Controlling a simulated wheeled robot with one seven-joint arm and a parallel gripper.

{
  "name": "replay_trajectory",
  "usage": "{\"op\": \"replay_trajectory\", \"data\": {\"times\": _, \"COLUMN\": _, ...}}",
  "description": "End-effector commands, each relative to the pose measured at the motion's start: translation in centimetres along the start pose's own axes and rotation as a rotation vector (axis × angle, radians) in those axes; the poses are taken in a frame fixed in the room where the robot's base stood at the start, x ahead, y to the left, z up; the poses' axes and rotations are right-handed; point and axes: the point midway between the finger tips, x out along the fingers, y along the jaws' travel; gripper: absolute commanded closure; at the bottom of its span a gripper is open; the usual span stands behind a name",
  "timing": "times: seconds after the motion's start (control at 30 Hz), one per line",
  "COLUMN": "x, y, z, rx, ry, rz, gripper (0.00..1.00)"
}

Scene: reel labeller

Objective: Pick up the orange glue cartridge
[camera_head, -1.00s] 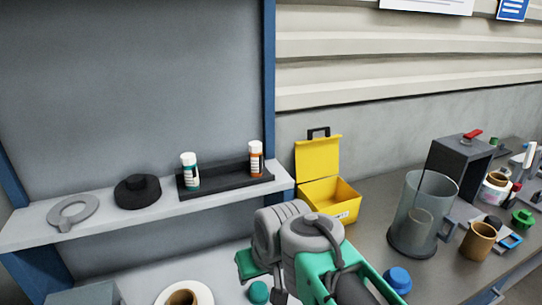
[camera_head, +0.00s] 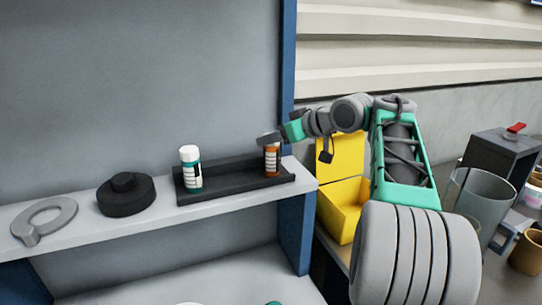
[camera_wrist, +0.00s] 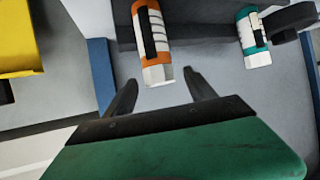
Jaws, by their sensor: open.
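The orange glue cartridge (camera_head: 272,160) stands upright at the right end of a black tray (camera_head: 228,193) on the grey shelf. In the wrist view the orange cartridge (camera_wrist: 151,40) has a white cap and a striped label, and it lies just beyond and between the two fingertips. My gripper (camera_head: 268,139) is at the cartridge's top in the head view and hides its cap. In the wrist view my gripper (camera_wrist: 158,82) is open, with a finger on either side of the cap end. Contact cannot be told.
A teal-labelled cartridge (camera_head: 191,169) stands at the left of the same tray. A black round part (camera_head: 126,196) and a grey ring (camera_head: 44,220) lie further left on the shelf. A blue post (camera_head: 289,225) and an open yellow box (camera_head: 341,208) are close to the right.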

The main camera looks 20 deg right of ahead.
Motion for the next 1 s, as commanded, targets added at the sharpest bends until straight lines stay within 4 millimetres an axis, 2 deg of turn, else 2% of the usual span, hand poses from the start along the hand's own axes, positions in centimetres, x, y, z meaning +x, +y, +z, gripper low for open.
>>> {"op": "replay_trajectory", "data": {"times": 0.1, "x": 1.6, "y": -0.1, "z": -0.2, "rx": -0.002, "ry": 0.0, "rz": -0.002, "gripper": 0.35}}
{"op": "replay_trajectory", "data": {"times": 0.37, "x": 1.9, "y": 0.0, "z": -0.1, "rx": -0.001, "ry": 0.0, "rz": 0.001, "gripper": 0.37}}
{"op": "replay_trajectory", "data": {"times": 1.0, "x": 1.9, "y": 0.0, "z": -0.1, "rx": -0.001, "ry": 0.0, "rz": 0.001, "gripper": 0.89}}
